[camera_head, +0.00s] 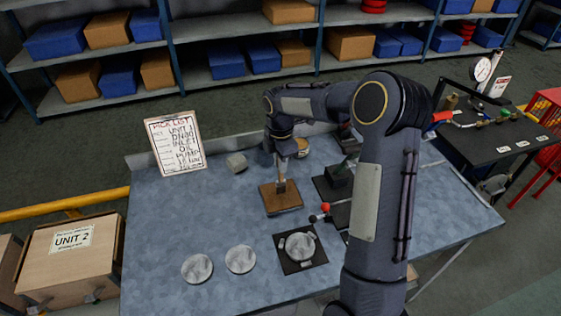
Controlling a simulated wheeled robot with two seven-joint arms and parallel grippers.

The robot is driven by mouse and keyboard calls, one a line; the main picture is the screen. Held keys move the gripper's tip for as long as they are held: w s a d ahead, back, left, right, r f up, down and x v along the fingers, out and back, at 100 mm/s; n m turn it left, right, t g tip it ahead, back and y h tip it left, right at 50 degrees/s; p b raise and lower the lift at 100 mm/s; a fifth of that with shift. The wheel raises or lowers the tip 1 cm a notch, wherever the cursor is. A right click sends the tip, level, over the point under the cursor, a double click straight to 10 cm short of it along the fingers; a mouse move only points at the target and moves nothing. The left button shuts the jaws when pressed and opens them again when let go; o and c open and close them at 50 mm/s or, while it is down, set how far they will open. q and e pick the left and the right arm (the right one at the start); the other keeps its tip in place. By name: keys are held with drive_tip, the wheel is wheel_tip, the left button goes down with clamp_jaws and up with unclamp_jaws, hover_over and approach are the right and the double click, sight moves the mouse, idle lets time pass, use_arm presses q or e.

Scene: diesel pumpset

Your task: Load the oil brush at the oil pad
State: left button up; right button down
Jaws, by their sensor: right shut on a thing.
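The brown square oil pad (269,201) lies on the blue-grey worktable, near the middle. My right arm comes in from the right and bends down over the table. Its gripper (279,166) points down just above the far part of the pad and is shut on the oil brush (281,185). The brush is small and upright, its lower end at the pad; I cannot tell whether it touches or hovers just above. The gripper's fingers are small and dark, partly merged with the wrist. My left gripper is out of view.
On the worktable (160,250) are two round metal discs (197,268) (240,259), a black plate with a round part (299,246), a pick list board (176,143) and a small pale block (237,162). A red-knobbed lever (325,208) stands right of the pad. The table's left part is clear.

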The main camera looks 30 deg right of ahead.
drive_tip(key=shift+f+b, duration=0.35)
drive_tip(key=shift+f, duration=0.15)
idle(0.4)
idle(0.9)
drive_tip(key=shift+r+p, duration=2.9)
drive_tip(key=shift+r, duration=0.65)
drive_tip(key=shift+f, duration=0.1)
